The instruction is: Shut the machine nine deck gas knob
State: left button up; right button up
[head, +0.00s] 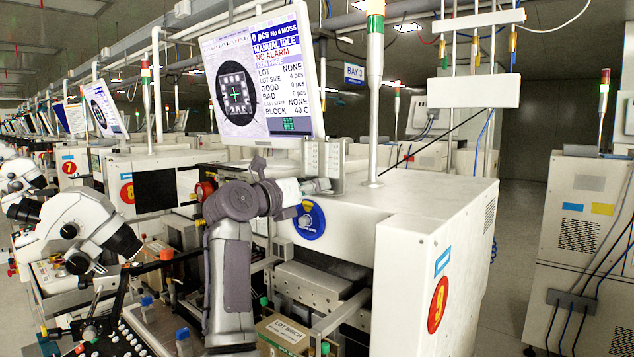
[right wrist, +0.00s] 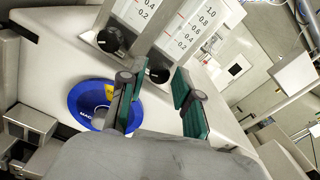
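Machine nine (head: 395,250) carries a white panel with two flow gauges (head: 325,155). In the right wrist view, each gauge has a black knob below its scale: one knob (right wrist: 111,40) at the left, the other (right wrist: 158,70) nearer the middle. No label shows which is the deck gas knob. My right gripper (head: 318,187) is at the foot of the gauges. In the right wrist view its two green-padded fingers (right wrist: 163,98) are spread, with the middle knob ahead between them; contact is not clear. My left gripper is not in view.
A blue round part (right wrist: 92,104) is fixed on the machine beside the gripper, close to the left finger. The monitor (head: 262,80) hangs just above my right arm. A signal tower (head: 375,90) stands right of the gauges. A microscope (head: 85,225) is at the left.

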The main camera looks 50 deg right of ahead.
jog(key=shift+d, duration=0.7)
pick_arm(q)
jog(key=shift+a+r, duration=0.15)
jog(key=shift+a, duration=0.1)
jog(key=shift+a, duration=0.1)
pick_arm(e)
jog(key=shift+a, duration=0.1)
grip_shut()
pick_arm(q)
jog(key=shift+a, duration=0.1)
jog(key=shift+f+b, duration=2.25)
pick_arm(e)
jog(key=shift+m, duration=3.4)
